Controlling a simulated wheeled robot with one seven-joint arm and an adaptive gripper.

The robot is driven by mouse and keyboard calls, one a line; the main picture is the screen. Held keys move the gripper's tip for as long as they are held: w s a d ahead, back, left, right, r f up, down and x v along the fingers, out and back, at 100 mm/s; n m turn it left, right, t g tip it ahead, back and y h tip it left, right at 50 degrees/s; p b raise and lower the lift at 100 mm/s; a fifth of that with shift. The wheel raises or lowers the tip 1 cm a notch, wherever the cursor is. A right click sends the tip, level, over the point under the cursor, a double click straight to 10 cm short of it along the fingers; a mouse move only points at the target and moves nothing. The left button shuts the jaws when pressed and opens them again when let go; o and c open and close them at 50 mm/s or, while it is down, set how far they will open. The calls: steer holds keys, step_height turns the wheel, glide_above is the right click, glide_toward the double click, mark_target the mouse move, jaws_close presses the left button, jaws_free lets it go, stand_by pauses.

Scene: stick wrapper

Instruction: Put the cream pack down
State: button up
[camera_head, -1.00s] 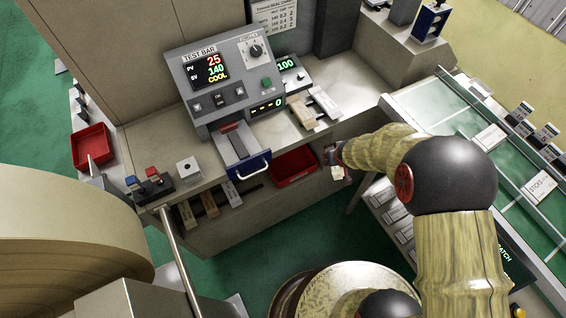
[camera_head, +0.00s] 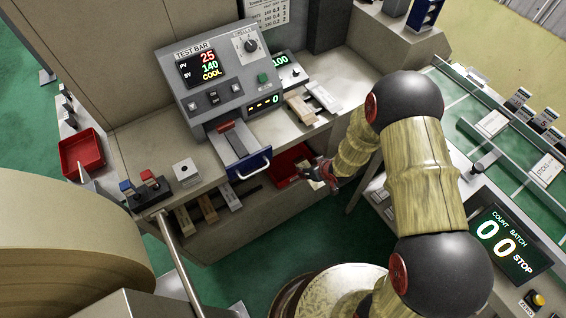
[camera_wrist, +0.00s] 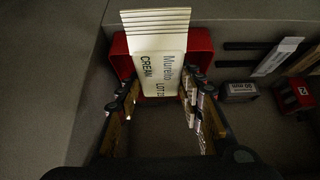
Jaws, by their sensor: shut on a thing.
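The cream pack (camera_wrist: 158,78) is a pale packet with "Murelo CREAM LOT" printed on it. In the wrist view it sits between the two fingers of my gripper (camera_wrist: 161,84), which is shut on it. Its ridged far end shows at the top of that view. In the head view my gripper (camera_head: 326,172) is just right of a red bin (camera_head: 283,160) under the bench front, and the pack is a small pale patch, mostly hidden. In the wrist view the red bin (camera_wrist: 201,48) lies behind and below the pack. I cannot tell whether the pack touches it.
Sample strips (camera_head: 208,208) lie on a rack left of the bin. A conveyor table (camera_head: 470,125) is at right. Another red tray (camera_head: 82,152) stands at far left.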

steer(key=w+a+f+b, duration=0.1)
steer(key=w+a+f, duration=0.1)
steer(key=w, duration=0.1)
steer(key=w+a+f+b, duration=0.2)
steer(key=w+a+f, duration=0.1)
steer(key=w, duration=0.1)
steer(key=w+a+f+b, duration=0.2)
steer(key=w+a+f, duration=0.1)
steer(key=w, duration=0.1)
steer(key=shift+w+f, duration=0.2)
steer(key=shift+w, duration=0.1)
steer(key=shift+r, duration=0.1)
steer(key=shift+f+b, duration=0.35)
steer(key=shift+f, duration=0.3)
steer(key=o, duration=0.8)
steer(key=shift+o, duration=0.7)
